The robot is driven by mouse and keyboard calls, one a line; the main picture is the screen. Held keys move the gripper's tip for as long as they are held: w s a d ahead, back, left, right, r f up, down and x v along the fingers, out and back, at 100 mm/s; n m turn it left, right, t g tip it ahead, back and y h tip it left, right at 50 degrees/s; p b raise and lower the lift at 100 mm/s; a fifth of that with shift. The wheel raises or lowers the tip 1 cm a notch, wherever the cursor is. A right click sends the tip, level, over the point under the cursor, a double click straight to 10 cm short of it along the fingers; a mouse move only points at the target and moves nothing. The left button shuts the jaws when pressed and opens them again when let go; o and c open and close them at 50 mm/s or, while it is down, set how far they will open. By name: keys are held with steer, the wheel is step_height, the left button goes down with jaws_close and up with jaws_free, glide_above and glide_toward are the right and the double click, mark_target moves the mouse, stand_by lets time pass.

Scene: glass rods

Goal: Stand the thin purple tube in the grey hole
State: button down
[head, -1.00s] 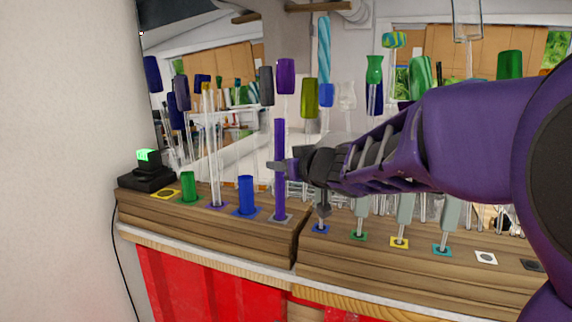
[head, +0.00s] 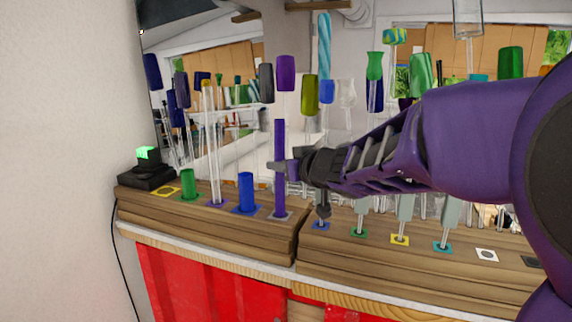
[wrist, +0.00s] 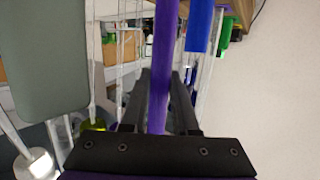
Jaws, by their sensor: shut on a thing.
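The thin purple tube (head: 280,150) stands upright at the right end of the left wooden block. Its foot meets the grey-marked hole (head: 287,216); how deep it sits in the hole cannot be seen. My gripper (head: 284,168) comes from the right and is shut on the tube around its middle. In the wrist view the purple tube (wrist: 163,60) runs between the two fingers of my gripper (wrist: 165,98).
A blue tube (head: 246,192) stands just left of the purple one, and a green tube (head: 188,183) farther left. Clear glass rods stand between them. The right block (head: 400,265) holds several grey-handled rods close to my arm. A black box with a green light (head: 147,168) sits far left.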

steer(key=shift+f, duration=0.4)
steer(key=c, duration=1)
jaws_free()
steer(key=shift+o, duration=0.2)
steer(key=v, duration=1.1)
steer(key=shift+p, duration=0.35)
